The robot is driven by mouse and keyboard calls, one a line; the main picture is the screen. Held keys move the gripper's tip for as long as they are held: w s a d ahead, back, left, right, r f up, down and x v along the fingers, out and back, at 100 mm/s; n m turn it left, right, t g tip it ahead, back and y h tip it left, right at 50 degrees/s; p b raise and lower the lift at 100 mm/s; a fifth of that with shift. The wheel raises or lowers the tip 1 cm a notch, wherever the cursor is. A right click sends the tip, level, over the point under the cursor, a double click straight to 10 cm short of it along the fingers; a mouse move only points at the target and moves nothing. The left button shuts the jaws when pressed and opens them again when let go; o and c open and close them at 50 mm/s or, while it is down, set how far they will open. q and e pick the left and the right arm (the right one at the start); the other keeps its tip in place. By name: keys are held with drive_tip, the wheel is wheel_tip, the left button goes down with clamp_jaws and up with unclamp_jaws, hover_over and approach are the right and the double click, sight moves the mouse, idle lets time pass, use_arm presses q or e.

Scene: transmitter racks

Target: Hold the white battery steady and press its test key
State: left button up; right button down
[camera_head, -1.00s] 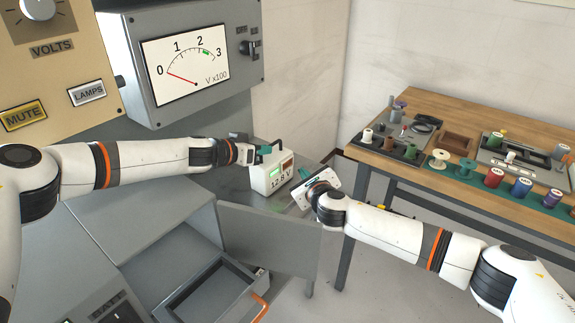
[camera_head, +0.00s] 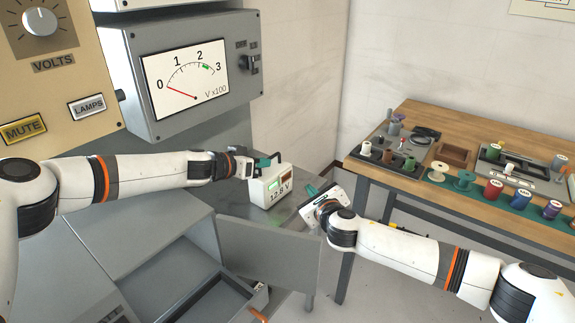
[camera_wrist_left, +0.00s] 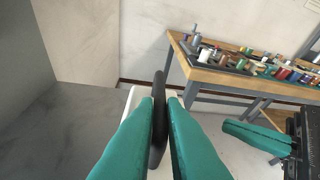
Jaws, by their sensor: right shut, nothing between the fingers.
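I cannot make out the test key.
A grey meter box (camera_head: 190,75) hangs behind, its needle near 0. An open grey door (camera_head: 268,250) and drawer (camera_head: 205,295) lie below the battery. A wooden bench (camera_head: 440,125) with several spools and trays stands at right.

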use_arm(q)
drive_tip(key=o, duration=0.5)
drive_tip(key=shift+a, duration=0.1)
